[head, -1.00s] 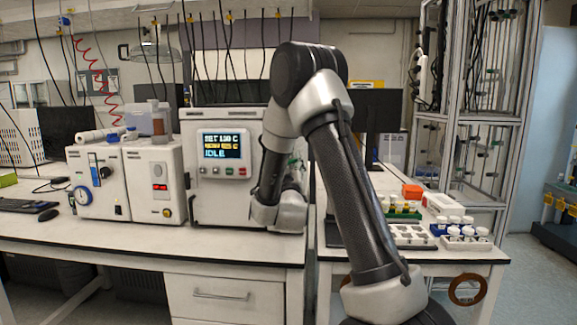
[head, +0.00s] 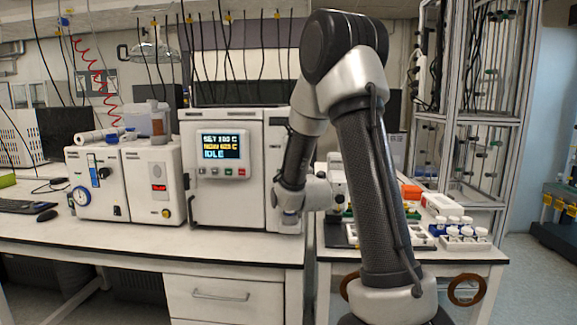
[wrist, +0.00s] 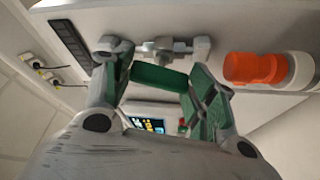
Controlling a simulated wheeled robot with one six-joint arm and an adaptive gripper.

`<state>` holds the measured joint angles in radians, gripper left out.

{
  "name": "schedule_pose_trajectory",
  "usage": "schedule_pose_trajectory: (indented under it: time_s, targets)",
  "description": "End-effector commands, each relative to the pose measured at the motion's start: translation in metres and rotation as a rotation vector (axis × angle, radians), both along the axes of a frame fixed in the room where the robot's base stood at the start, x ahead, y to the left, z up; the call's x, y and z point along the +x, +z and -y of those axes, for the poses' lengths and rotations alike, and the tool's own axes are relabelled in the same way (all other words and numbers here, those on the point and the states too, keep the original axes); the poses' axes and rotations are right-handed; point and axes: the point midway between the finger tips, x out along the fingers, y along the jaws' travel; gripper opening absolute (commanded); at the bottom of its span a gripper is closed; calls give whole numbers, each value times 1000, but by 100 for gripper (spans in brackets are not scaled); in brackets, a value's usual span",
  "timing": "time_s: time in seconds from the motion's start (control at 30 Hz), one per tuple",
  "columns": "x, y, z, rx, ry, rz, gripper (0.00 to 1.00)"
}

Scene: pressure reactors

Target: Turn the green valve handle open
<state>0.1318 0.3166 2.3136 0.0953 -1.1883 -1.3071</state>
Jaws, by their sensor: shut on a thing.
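The green valve handle (wrist: 160,78) shows in the wrist view as a green bar between my fingers, below a grey metal fitting (wrist: 163,46). My gripper (wrist: 160,60) is shut on the handle, with a finger on either side of it. The green finger pads make the exact contact hard to make out. In the head view my arm hides the handle and my fingers, at the right side of the white reactor unit (head: 222,170). The unit's screen (head: 220,146) reads IDLE.
In the head view, trays with white-capped vials (head: 465,232) and an orange box (head: 411,192) are on the right bench. A white instrument (head: 153,185) stands left of the reactor.

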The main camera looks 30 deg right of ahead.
Motion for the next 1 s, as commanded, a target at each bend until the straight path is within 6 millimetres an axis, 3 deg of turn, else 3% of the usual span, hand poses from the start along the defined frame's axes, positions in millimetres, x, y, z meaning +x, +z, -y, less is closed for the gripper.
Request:
schedule_pose_trajectory:
  time_s: [0.5,1.0]
  targets:
    - [0,0,0,-253,1,-174,33]
    - [0,0,0,-291,1,-200,33]
